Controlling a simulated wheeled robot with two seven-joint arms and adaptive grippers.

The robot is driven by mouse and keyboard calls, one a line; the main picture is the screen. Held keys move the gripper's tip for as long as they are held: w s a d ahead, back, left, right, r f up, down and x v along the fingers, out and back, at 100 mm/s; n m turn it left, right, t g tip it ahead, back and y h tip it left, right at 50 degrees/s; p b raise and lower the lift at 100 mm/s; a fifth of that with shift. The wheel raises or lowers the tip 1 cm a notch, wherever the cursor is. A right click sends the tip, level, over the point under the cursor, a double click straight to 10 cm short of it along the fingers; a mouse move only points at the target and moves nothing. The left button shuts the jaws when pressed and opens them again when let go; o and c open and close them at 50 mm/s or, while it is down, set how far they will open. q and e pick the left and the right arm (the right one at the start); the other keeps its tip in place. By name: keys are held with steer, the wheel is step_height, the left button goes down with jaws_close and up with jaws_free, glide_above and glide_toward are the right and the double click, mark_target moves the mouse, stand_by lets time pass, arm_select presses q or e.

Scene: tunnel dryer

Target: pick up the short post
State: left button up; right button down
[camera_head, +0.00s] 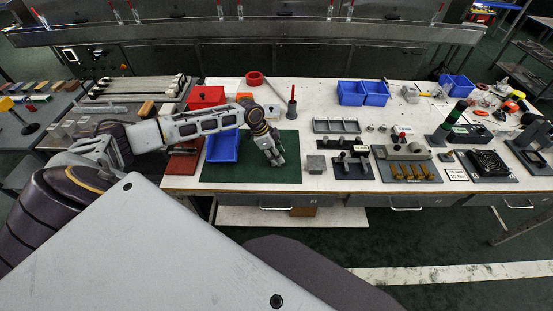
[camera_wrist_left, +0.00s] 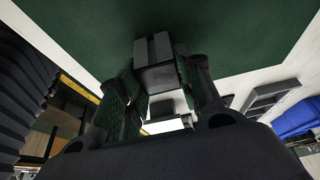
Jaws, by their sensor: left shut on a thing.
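My left gripper (camera_head: 277,158) reaches down over the right part of the green mat (camera_head: 225,172) on the white bench. In the left wrist view, its two dark fingers (camera_wrist_left: 160,85) are closed on the sides of a grey, square-sided piece (camera_wrist_left: 153,50), which appears to be the short post. The piece sits between the fingertips with green mat behind it. In the head view the fingers hide it. I cannot tell whether it touches the mat. My right gripper is in neither view.
A blue bin (camera_head: 222,147) stands left of the gripper. A grey block (camera_head: 316,164) and a dark fixture with pegs (camera_head: 352,167) are close on the right. A red-handled tool (camera_head: 292,103) stands upright behind. Blue bins (camera_head: 363,93) are farther back. The mat's front is clear.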

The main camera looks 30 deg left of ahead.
arm_select(q)
steer(key=shift+r, duration=0.9)
step_height(320, 180, up, 7)
steer(key=shift+f, duration=0.1)
steer(key=shift+r, duration=0.7)
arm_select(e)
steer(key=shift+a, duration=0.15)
